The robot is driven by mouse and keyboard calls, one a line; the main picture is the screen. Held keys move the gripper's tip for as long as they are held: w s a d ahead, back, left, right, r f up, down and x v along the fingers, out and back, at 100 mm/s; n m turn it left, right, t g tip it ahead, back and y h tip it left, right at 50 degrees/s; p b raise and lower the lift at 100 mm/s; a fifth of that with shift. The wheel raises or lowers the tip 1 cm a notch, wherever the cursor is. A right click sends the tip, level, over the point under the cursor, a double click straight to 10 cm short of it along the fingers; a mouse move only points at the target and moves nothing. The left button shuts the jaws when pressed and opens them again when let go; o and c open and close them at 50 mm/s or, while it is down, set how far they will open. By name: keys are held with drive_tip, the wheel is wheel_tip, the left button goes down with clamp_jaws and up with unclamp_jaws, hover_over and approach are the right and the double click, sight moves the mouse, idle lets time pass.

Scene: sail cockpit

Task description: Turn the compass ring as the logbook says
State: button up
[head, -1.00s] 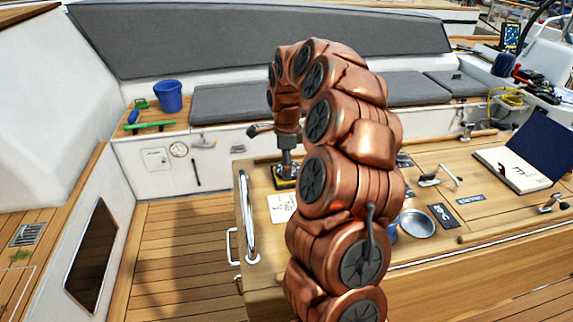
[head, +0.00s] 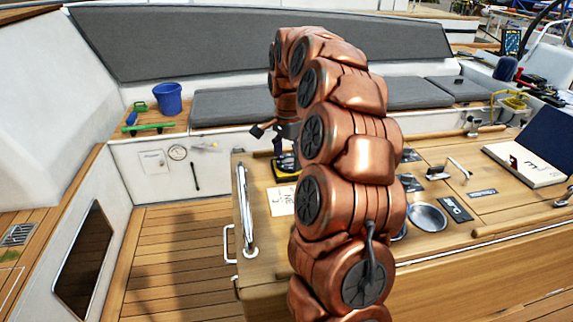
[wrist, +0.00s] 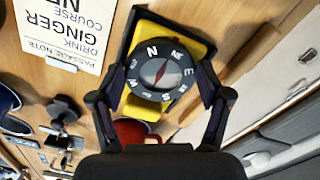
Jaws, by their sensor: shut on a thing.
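The compass (wrist: 160,72) has a black ring with white letters and a red needle on a grey dial; it sits on a yellow plate in a dark frame. In the wrist view N is near the top and the needle points between N and NE. My gripper (wrist: 163,84) is shut on the ring, one finger at each side. In the head view my gripper (head: 283,143) is down at the yellow-and-black compass base (head: 286,168), and the ring is hidden. The open logbook (head: 522,166) with a blue cover lies at the right; its text is unclear.
A white passage note (wrist: 70,28) beside the compass reads upside down "drink ginger, course NE". A round metal dish (head: 428,217), small dark plates and fittings lie on the wooden table. A blue bucket (head: 167,98) stands on the bench behind. A steel rail (head: 245,208) edges the table.

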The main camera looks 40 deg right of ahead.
sight(289, 162)
drive_tip(key=n+b, duration=0.1)
drive_tip(key=n, duration=0.2)
drive_tip(key=n+b, duration=0.1)
drive_tip(key=n, duration=0.1)
drive_tip(key=shift+s+d+n, duration=0.1)
drive_tip(key=shift+s+n, duration=0.1)
drive_tip(key=shift+n, duration=0.2)
idle(0.4)
drive_tip(key=o, duration=1.1)
drive_tip(key=shift+r, duration=3.75)
